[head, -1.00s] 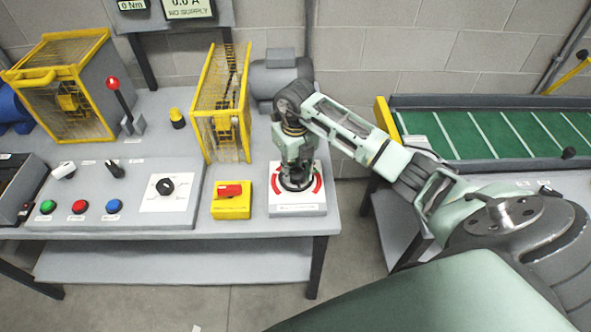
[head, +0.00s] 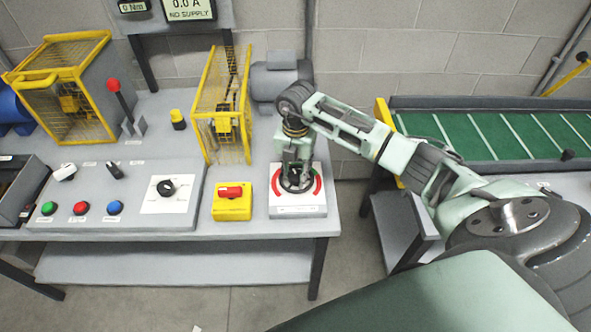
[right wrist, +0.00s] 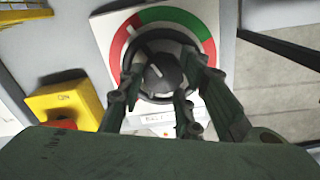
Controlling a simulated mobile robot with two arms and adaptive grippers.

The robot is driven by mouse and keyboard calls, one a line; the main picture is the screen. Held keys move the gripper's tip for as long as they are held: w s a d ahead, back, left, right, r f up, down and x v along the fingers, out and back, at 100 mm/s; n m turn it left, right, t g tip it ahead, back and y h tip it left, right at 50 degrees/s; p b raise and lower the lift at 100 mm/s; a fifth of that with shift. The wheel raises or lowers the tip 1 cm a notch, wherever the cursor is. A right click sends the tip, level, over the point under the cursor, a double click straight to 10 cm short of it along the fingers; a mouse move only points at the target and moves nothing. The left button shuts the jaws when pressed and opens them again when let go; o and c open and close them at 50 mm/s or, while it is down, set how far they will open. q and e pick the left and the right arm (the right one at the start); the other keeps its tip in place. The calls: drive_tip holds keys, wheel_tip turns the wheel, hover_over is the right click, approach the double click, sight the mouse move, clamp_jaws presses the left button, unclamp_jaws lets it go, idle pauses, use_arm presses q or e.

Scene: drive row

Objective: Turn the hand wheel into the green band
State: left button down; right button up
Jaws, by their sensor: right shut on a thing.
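The hand wheel (right wrist: 160,68) is a black round knob with a pale pointer line, on a white plate (head: 297,211) at the bench's right end. Its dial ring is red on both sides with a green band (right wrist: 178,17) between, at the top right in the right wrist view. The pointer line lies towards the upper left, over the red side. My right gripper (right wrist: 158,88) reaches down from above and is shut on the hand wheel. In the head view the gripper (head: 296,182) hides most of the wheel. My left gripper is not in view.
A yellow box with a red switch (head: 233,201) stands just left of the plate. A yellow mesh guard (head: 222,105) and a grey motor (head: 281,80) stand behind. A green conveyor (head: 480,135) is at the right, past a gap.

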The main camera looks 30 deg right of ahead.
drive_tip(key=m, duration=0.2)
drive_tip(key=m+p, duration=0.1)
drive_tip(key=m, duration=0.1)
drive_tip(key=f+m, duration=0.1)
drive_tip(key=m, duration=0.1)
drive_tip(key=shift+s, duration=0.4)
drive_tip(key=m+p, duration=0.2)
drive_tip(key=m, duration=0.4)
drive_tip(key=shift+f, duration=0.15)
drive_tip(key=shift+m, duration=0.3)
drive_tip(key=o, duration=1.5)
drive_tip(key=shift+w+d+f, duration=0.1)
drive_tip(key=shift+w+f, duration=0.05)
drive_tip(key=o, duration=0.8)
drive_tip(key=shift+d+r, duration=0.1)
drive_tip(key=shift+r, duration=0.15)
drive_tip(key=shift+o, duration=0.2)
drive_tip(key=shift+w, duration=0.15)
